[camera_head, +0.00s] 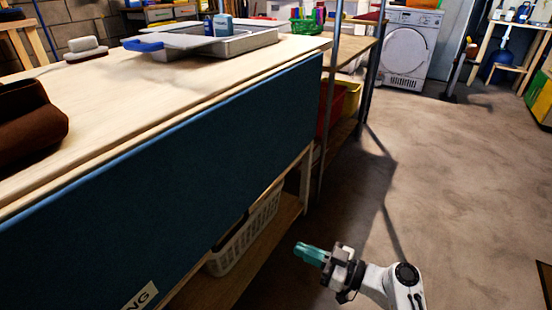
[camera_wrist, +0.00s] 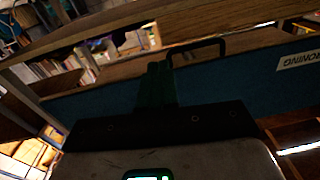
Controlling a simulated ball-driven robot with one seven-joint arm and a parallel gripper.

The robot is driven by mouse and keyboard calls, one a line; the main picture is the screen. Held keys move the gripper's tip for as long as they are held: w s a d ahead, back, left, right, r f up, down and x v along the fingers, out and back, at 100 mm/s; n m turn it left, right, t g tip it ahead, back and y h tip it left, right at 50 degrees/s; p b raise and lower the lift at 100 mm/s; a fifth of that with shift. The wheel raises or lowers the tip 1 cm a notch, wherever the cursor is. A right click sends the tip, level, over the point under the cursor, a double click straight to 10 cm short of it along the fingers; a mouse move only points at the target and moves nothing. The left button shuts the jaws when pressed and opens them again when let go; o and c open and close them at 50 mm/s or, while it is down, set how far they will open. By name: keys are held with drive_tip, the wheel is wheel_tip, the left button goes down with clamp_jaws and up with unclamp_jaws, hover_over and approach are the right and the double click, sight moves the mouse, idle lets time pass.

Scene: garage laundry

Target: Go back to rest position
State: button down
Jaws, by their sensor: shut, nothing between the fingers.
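My gripper (camera_head: 312,254) is at the lower middle of the head view, with teal fingers pointing left. It is shut and empty, in the open space to the right of the wooden workbench (camera_head: 205,88). In the wrist view my gripper (camera_wrist: 157,72) shows its fingers together, in front of the blue panel on the bench's side. The fingers look apart from the panel, though the exact gap is hard to judge.
A blue panel (camera_head: 180,175) hangs along the bench side. A white basket (camera_head: 245,232) sits on the lower shelf. A washing machine (camera_head: 408,48) stands at the back. The concrete floor (camera_head: 470,170) at right is clear.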

drive_tip(key=s+d+f+m+g+h, duration=0.2)
drive_tip(key=s+f+g+h, duration=0.1)
drive_tip(key=s+f, duration=0.4)
drive_tip(key=s+d+f+m+g+h, duration=0.1)
drive_tip(key=s+d+f+g+h, duration=0.25)
drive_tip(key=s, duration=0.65)
drive_tip(key=s+d+m+g+h, duration=0.1)
drive_tip(key=s+d+m+h, duration=0.35)
drive_tip(key=s, duration=0.45)
drive_tip(key=s+d+m+g+h, duration=0.1)
drive_tip(key=s+d+m+h, duration=0.25)
drive_tip(key=s+d, duration=0.35)
wheel_tip(320, 180, up, 39)
drive_tip(key=s+p, duration=0.1)
drive_tip(key=p, duration=3.6)
drive_tip(key=shift+s+a+f+h+p, duration=0.15)
drive_tip(key=shift+s+h+p, duration=0.2)
drive_tip(key=shift+h, duration=0.1)
drive_tip(key=shift+g, duration=0.25)
